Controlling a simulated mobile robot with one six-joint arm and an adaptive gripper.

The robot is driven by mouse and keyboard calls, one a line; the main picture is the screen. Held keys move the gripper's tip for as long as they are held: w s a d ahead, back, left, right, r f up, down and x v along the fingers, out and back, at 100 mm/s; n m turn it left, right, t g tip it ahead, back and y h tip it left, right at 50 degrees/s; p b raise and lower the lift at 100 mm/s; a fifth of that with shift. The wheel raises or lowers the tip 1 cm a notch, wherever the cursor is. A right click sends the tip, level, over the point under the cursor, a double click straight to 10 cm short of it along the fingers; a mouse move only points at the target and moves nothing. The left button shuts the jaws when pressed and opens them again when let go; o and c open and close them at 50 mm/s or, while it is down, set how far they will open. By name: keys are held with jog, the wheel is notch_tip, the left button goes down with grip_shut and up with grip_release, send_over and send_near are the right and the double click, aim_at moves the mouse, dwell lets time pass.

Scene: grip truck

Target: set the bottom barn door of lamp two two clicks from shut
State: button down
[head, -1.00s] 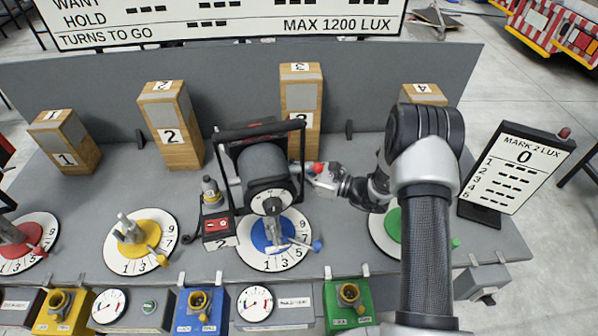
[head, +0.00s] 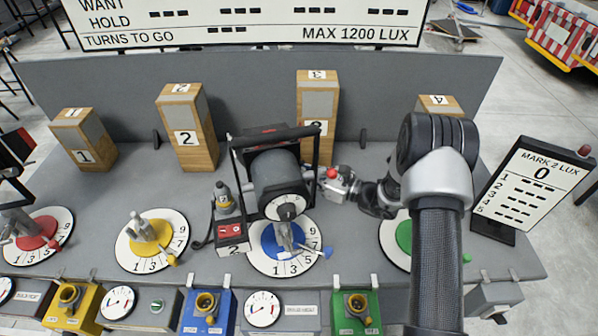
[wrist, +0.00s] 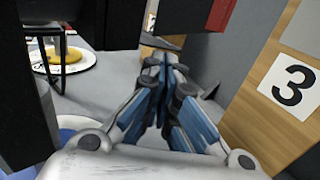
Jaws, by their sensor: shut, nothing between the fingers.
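Lamp two (head: 276,180) is a dark grey drum with a black frame of barn doors and handle, standing on a white numbered dial with a blue centre (head: 268,240). My gripper (head: 330,180) is at the right side of the lamp, close to a small red knob (head: 331,173). In the wrist view my gripper (wrist: 165,75) has its blue-padded fingers closed together with nothing between them. Dark lamp parts (wrist: 100,20) fill the upper left there. I cannot make out the bottom barn door or its setting.
Wooden blocks numbered 1 (head: 84,145), 2 (head: 187,120), 3 (head: 318,100) and 4 (head: 440,103) stand behind the lamp. Block 3 is close in the wrist view (wrist: 270,85). A yellow dial (head: 150,240) is left. The lux board (head: 530,180) stands right.

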jog(key=shift+w+r+b, duration=0.25)
jog(key=shift+w+b, duration=0.05)
jog(key=shift+w, duration=0.45)
jog(key=v, duration=0.8)
dwell(0.6)
dwell(0.4)
